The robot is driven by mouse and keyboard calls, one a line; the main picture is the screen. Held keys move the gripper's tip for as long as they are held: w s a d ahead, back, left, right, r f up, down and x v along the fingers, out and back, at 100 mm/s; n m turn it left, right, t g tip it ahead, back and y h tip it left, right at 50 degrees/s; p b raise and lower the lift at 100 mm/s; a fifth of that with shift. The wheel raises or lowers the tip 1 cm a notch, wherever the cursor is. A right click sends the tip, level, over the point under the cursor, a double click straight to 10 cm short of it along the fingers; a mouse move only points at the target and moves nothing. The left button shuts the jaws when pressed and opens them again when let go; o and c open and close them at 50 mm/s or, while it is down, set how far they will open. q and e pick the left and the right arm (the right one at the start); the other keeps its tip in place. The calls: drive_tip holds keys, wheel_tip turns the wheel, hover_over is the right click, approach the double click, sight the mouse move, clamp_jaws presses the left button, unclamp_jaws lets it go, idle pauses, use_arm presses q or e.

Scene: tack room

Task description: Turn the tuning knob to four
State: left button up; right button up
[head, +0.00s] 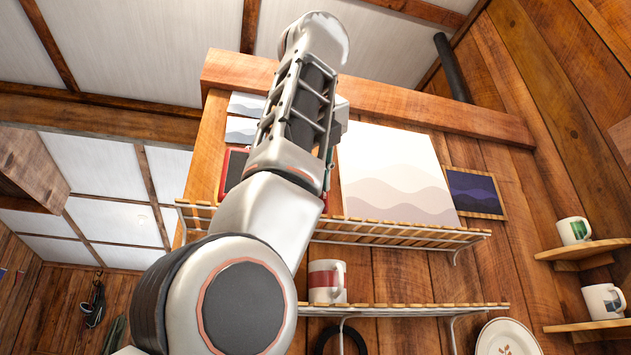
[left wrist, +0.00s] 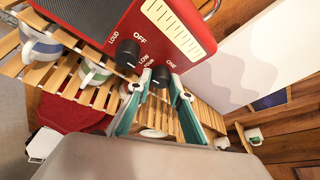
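A red radio (left wrist: 110,18) with a grey speaker grille and a cream dial stands on the slatted shelf in the left wrist view. Its black tuning knob (left wrist: 160,75) is at the lower right, by labels reading "ONE" and a partly hidden "FOUR"; I cannot tell where it points. A second black knob (left wrist: 127,52) is beside it, by "LOUD", "OFF" and "LOW". My left gripper (left wrist: 157,86) is open, its fingertips on either side of the tuning knob; contact is unclear. In the head view my arm hides most of the radio (head: 224,172). My right gripper is not in view.
The radio's upper shelf (head: 400,233) has a lower shelf (head: 400,309) beneath it, holding a red-and-white mug (head: 327,281). Mugs (left wrist: 40,45) also show in the left wrist view. A large pale picture (head: 392,178) is right of my arm. Corner shelves with mugs (head: 574,231) are farther right.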

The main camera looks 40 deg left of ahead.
use_arm(q)
drive_tip(key=o, duration=0.4)
